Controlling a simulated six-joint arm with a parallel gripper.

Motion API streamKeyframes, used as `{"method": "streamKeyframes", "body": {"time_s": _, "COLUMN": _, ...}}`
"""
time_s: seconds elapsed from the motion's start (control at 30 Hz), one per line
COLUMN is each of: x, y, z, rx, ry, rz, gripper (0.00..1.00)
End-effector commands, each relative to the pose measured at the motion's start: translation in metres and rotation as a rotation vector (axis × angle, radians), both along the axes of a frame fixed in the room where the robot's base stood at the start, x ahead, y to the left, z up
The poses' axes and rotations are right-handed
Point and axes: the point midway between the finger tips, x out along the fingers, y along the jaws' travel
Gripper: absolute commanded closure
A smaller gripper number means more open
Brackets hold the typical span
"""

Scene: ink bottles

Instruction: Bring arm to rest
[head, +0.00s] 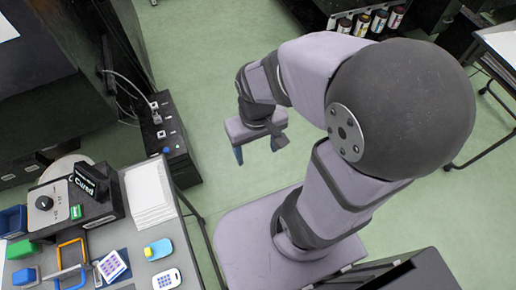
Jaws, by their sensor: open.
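My gripper (258,154) hangs in free air over the green floor, at the end of my folded arm. Its two fingers point down and stand apart, with nothing seen between them. My gripper is apart from the bench at the lower left. Several ink bottles (362,22) stand in a row on a dark shelf at the top right, far from my gripper. The upper part of my arm hides some of the floor behind it.
A grey bench (153,268) at the lower left holds a dark device (75,205), a paper stack (149,195) and small coloured items. A black box (170,135) with sockets stands left of my gripper. A table (500,45) stands at the right. The floor (215,65) is clear.

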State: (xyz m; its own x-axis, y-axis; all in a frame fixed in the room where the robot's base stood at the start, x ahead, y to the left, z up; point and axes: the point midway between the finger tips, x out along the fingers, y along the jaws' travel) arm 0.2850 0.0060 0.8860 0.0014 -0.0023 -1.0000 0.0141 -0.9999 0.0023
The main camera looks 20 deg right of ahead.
Motion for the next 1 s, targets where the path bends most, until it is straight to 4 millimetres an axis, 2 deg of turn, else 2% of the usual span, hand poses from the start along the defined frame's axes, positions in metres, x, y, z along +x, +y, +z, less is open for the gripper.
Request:
{"method": "streamKeyframes", "body": {"time_s": 0.13, "x": -0.005, "y": -0.007, "z": -0.002, "rx": 0.001, "ry": 0.000, "rz": -0.010, "gripper": 0.35}}
{"method": "streamKeyframes", "body": {"time_s": 0.43, "x": -0.005, "y": -0.006, "z": -0.001, "rx": 0.001, "ry": 0.001, "rz": -0.009, "gripper": 0.35}}
{"method": "streamKeyframes", "body": {"time_s": 0.57, "x": -0.005, "y": -0.006, "z": 0.011, "rx": 0.001, "ry": 0.001, "rz": -0.009, "gripper": 0.35}}
{"method": "streamKeyframes", "body": {"time_s": 0.8, "x": -0.005, "y": -0.006, "z": 0.046, "rx": 0.001, "ry": 0.001, "rz": -0.010, "gripper": 0.35}}
{"method": "streamKeyframes", "body": {"time_s": 1.0, "x": -0.005, "y": -0.006, "z": 0.050, "rx": 0.001, "ry": 0.001, "rz": -0.010, "gripper": 0.35}}
